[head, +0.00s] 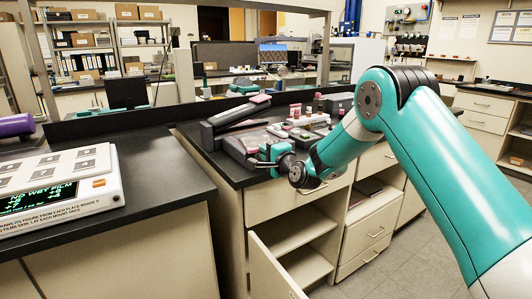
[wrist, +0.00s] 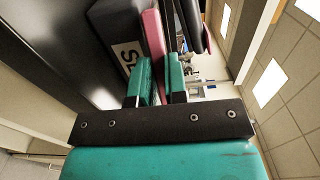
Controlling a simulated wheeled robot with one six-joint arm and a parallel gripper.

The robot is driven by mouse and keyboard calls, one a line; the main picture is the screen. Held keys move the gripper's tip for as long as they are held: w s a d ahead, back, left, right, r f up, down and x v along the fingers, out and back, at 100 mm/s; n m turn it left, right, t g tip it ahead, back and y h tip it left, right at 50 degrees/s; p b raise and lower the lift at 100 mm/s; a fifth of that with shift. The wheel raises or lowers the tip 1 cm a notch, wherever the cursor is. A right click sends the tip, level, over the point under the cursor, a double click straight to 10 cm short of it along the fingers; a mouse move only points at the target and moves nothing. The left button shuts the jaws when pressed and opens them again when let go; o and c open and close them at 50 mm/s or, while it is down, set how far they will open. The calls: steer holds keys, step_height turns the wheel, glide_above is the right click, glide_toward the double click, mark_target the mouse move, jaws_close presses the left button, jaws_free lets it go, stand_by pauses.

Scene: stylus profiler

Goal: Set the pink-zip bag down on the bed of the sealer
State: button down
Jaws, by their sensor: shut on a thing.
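The sealer (head: 234,146) is a dark grey machine on the black counter, with its long arm (head: 232,115) raised. Its dark body (wrist: 118,28) shows in the wrist view, with part of a white label. My gripper (head: 270,152) is at the sealer's right front. In the wrist view my teal fingers (wrist: 161,80) are closed on a pink strip, which I take to be the pink-zip bag (wrist: 154,42). The strip lies close alongside the sealer body. I cannot tell whether it touches the bed. The rest of the bag is hidden.
Several small items (head: 305,122) and a dark box (head: 338,105) stand on the counter right of the sealer. A white instrument with a lit display (head: 40,197) is on the near left counter. A cabinet door (head: 272,268) hangs open below the sealer.

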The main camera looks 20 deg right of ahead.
steer(key=c, duration=1.1)
jaws_free()
steer(key=shift+f, duration=0.1)
steer(key=shift+c, duration=0.2)
